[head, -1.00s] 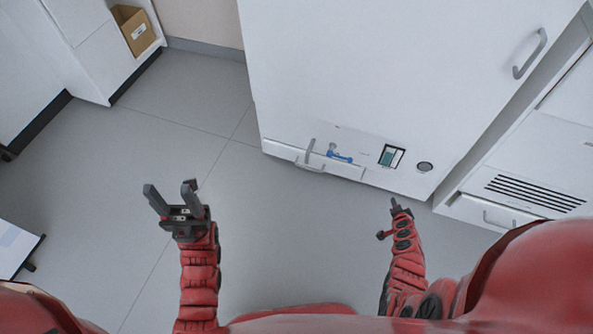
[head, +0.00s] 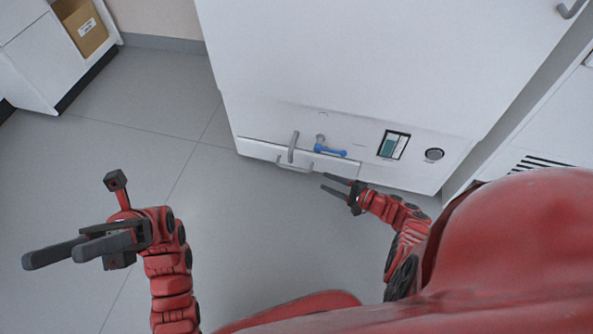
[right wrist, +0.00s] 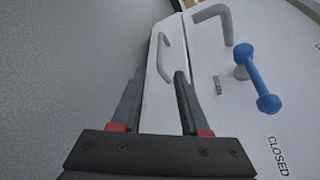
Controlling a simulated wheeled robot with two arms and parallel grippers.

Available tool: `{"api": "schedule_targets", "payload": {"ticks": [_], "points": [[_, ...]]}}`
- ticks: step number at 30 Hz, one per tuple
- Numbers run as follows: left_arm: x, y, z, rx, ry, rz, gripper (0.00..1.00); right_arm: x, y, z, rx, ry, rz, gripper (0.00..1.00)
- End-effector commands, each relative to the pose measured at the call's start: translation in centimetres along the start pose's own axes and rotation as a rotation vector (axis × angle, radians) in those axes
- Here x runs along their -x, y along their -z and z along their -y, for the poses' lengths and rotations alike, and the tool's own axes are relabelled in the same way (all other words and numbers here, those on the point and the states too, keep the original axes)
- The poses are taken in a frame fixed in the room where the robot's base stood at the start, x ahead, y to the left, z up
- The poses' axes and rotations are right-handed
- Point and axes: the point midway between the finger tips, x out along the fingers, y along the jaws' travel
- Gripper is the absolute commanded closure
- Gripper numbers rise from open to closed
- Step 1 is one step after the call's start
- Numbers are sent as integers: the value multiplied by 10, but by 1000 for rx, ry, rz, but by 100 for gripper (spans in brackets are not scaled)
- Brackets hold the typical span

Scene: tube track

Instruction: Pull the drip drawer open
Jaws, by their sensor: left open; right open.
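The drip drawer (head: 256,151) is a low white front at the foot of the white cabinet. It looks shut. Its grey bar handle (head: 293,168) shows in the head view, and the handle also shows in the right wrist view (right wrist: 163,58). My right gripper (head: 325,183) is open and empty, just right of the handle in the head view. In the right wrist view the handle lies ahead, roughly between the two fingertips, and contact is not seen. My left gripper (head: 54,256) is open and empty over the floor at the left, far from the drawer.
Above the drawer are a grey bent bar (head: 293,147) and a blue lever (head: 330,151). The right wrist view shows the word CLOSED near the lever (right wrist: 262,80). A small display (head: 393,145) and round dial (head: 434,155) sit further right. The floor before the drawer is clear.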

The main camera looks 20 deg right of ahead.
Motion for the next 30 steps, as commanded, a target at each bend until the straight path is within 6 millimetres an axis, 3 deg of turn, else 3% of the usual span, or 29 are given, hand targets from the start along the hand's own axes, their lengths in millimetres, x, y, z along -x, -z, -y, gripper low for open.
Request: {"api": "schedule_targets", "payload": {"ticks": [6,13,23,30], "points": [[-36,33,21,34,143,-273,50,-34,1,-2,2,-1,1,55],[-55,76,50,92,308,-563,50,-66,2,-2,1,-1,-1,55],[-44,133,93,200,534,-941,50,-104,1,-3,0,-2,-1,55],[-31,150,99,175,540,-964,50,-129,2,-2,2,-1,-1,55]]}}
